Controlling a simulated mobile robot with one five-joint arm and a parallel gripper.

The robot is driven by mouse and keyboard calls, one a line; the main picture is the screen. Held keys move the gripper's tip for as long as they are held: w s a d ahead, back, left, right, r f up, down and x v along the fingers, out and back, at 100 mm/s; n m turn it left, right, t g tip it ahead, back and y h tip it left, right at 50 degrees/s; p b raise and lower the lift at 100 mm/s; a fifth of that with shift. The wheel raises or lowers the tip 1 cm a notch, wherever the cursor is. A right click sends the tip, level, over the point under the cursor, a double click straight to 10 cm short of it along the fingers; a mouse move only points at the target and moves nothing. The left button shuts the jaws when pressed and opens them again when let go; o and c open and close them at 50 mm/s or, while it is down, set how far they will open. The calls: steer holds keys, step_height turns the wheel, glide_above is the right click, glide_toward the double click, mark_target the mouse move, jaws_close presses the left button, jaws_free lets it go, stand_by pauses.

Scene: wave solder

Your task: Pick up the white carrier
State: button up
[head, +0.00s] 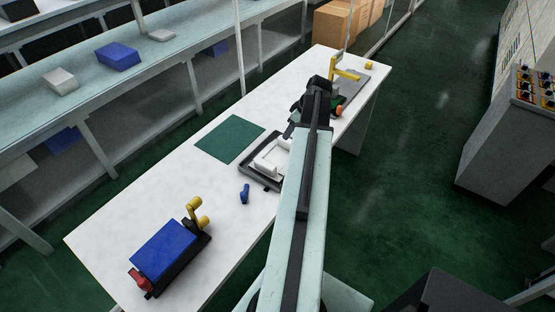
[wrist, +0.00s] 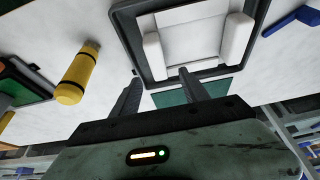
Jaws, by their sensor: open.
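The white carrier (head: 271,159) is a pale frame with raised side blocks. It lies in a dark tray (head: 248,178) on the white table, partly hidden by my arm in the head view. In the wrist view the carrier (wrist: 192,38) sits inside the dark tray (wrist: 128,38), near the top of the picture. My gripper (wrist: 160,84) is open, with its two dark fingers apart and nothing between them. The fingertips point toward the tray's near edge and appear apart from the carrier. In the head view my gripper is mostly hidden by the arm.
A green mat (head: 231,139) lies left of the tray. A small blue part (head: 245,194) lies nearby, and a blue-topped fixture (head: 164,248) stands at the near end. A yellow-handled fixture (head: 345,72) stands at the far end. The table between mat and blue-topped fixture is mostly clear.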

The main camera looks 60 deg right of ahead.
mark_target(288, 141)
steer(key=shift+s+d, duration=0.35)
steer(key=b+x, duration=0.2)
steer(key=x, duration=0.1)
steer(key=shift+a+r+b, duration=0.1)
steer(key=shift+b, duration=0.2)
steer(key=b+x, duration=0.4)
steer(key=x, duration=0.1)
steer(key=shift+s+a+b, duration=0.1)
steer(key=shift+s+b, duration=0.05)
steer(key=shift+b, duration=0.2)
steer(key=shift+f+b, duration=0.3)
steer(key=shift+f, duration=0.05)
jaws_close()
